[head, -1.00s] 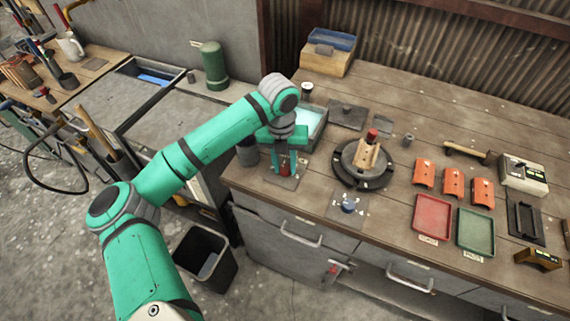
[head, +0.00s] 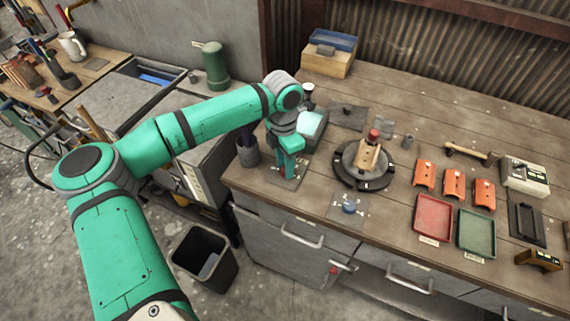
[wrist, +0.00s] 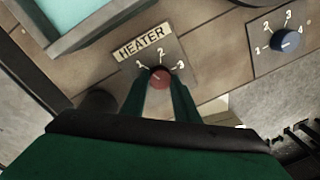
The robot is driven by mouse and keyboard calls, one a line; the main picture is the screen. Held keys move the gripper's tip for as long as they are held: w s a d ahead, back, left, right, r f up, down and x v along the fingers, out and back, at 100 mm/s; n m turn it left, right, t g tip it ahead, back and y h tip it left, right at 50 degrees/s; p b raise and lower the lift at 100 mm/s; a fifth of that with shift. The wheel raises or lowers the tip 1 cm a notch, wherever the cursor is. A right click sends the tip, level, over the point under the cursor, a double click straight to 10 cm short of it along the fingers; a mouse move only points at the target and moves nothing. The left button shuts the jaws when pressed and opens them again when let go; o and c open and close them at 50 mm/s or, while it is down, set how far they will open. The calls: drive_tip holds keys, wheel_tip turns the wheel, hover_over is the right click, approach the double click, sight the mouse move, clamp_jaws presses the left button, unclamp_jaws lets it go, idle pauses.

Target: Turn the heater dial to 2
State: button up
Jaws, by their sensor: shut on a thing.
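The heater dial (wrist: 159,77) is a small red knob on a grey plate (wrist: 178,58) under a HEATER label, with the numbers 1, 2 and 3 around it. In the wrist view my gripper (wrist: 160,84) is shut on the dial, one green finger on each side. The dial's pointer mark is too small to read with certainty. In the head view my gripper (head: 287,172) reaches down to the grey plate (head: 276,180) at the bench's front left, and its fingers hide the dial.
A blue dial (wrist: 287,41) with its own numbers is to the right; it also shows in the head view (head: 349,207). A round black turntable (head: 364,183) is to the right, and a dark cup (head: 247,152) to the left.

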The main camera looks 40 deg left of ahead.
drive_tip(key=m, duration=0.4)
drive_tip(key=shift+a+m, duration=0.1)
drive_tip(key=shift+m, duration=0.2)
drive_tip(key=shift+w+m, duration=0.1)
drive_tip(key=shift+m, duration=2.5)
drive_tip(key=o, duration=1.1)
drive_tip(key=shift+c, duration=0.2)
wheel_tip(320, 180, up, 11)
drive_tip(key=shift+w, duration=0.25)
drive_tip(key=shift+f, duration=0.1)
